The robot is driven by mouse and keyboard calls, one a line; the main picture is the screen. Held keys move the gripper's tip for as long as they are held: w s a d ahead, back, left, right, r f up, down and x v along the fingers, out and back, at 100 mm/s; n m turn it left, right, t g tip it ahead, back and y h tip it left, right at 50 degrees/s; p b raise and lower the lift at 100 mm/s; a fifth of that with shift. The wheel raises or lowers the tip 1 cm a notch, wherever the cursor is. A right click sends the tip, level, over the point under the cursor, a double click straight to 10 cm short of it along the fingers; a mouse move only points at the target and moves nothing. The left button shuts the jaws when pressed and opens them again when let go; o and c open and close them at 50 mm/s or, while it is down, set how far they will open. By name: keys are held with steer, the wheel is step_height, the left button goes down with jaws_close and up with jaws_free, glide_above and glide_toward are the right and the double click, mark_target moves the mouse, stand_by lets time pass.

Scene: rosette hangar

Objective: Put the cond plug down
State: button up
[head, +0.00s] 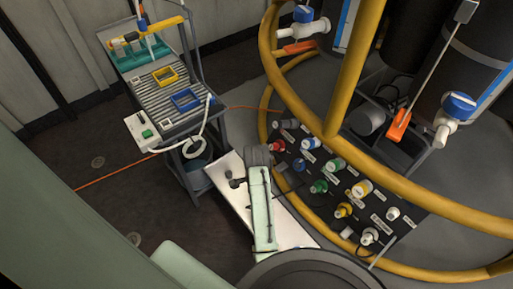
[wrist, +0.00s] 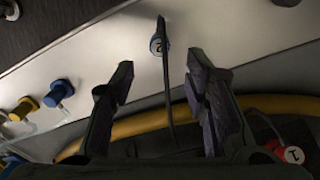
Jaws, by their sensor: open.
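In the wrist view my gripper (wrist: 160,68) is open, with its two dark fingers well apart. I cannot tell whether the plug rests on the surface. In the head view my arm hangs over a white board (head: 286,229); I cannot make out the fingers or the plug there.
A dark panel (head: 408,196) with several coloured connectors lies right of my arm, ringed by yellow rails (head: 350,75). A grey cart (head: 165,98) with yellow and blue frames stands at the left. In the wrist view a red, white-capped connector (wrist: 293,155) is at lower right.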

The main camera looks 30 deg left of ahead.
steer(key=shift+r, duration=1)
